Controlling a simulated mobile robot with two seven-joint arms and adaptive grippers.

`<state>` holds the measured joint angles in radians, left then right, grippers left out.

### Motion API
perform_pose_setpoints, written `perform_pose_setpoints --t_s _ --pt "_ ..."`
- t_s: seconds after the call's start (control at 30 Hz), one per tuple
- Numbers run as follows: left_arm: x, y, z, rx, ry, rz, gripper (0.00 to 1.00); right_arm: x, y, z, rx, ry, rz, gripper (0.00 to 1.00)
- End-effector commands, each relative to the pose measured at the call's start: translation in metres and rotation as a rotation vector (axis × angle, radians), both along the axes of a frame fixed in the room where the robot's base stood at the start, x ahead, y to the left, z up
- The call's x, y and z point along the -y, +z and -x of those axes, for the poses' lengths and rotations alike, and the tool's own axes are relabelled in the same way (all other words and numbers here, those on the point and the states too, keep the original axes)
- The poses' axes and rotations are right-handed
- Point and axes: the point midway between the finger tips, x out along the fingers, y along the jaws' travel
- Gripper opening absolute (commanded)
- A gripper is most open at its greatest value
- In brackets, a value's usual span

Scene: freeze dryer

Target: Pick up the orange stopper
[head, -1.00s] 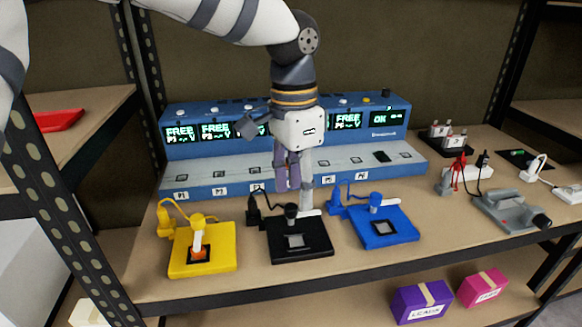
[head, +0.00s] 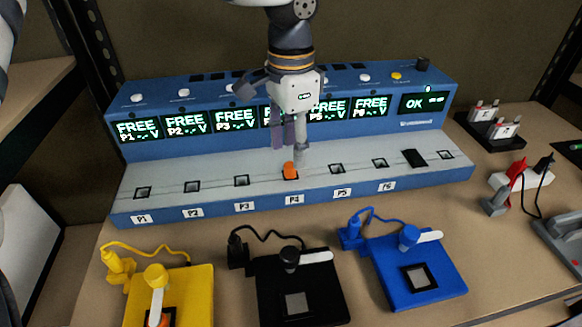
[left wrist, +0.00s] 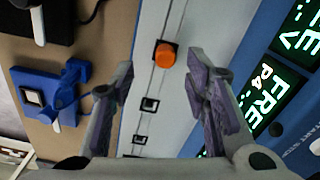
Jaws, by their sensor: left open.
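The orange stopper (head: 290,170) sits upright in the P4 slot of the blue and grey dryer station (head: 211,205). In the left wrist view the stopper (left wrist: 166,55) shows near the far ends of the fingers, roughly between them and nearer the picture's top. My left gripper (head: 288,145) is open and empty, above and just behind the stopper in the head view. In the left wrist view its two fingers (left wrist: 160,75) are spread wide. I see no contact with the stopper. My right gripper is not in view.
Yellow (head: 190,290), black (head: 325,290) and blue (head: 440,270) devices with cords stand in front of the station. Something orange (head: 159,317) shows on the yellow one, cut off below. A black rack (head: 470,127) and red-and-white parts (head: 517,178) stand right. The other numbered slots look empty.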

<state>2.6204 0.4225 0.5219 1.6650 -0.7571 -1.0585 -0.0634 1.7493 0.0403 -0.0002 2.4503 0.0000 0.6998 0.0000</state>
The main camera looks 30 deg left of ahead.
Motion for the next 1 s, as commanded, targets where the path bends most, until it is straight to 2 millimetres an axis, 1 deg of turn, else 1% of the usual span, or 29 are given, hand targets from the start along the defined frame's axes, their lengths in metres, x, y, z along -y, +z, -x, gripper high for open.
perform_pose_setpoints --t_s 0.1,0.23,0.3,0.5,0.57,0.6,0.7,1.0 --pt "-0.003 -0.025 -0.003 -0.007 0.001 0.003 0.43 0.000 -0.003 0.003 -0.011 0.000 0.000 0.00" --pt "-0.004 -0.046 -0.004 -0.004 0.000 0.001 0.43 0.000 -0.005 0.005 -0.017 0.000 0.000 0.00" --pt "-0.004 -0.049 -0.004 0.000 0.000 0.001 0.43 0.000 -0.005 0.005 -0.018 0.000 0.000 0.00" --pt "-0.004 -0.049 -0.004 0.003 0.001 0.001 0.43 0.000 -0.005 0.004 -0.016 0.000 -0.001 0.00" --pt "-0.004 -0.049 -0.004 0.003 0.001 0.001 0.29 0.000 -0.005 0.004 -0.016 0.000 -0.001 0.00" --pt "-0.004 -0.049 -0.004 0.003 0.001 0.001 0.20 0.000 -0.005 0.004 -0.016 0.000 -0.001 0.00" --pt "-0.004 -0.049 -0.004 0.002 0.000 0.000 0.00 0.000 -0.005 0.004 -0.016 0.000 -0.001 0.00" --pt "-0.004 -0.048 -0.004 0.002 0.000 0.000 0.00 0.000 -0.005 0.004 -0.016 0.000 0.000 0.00"
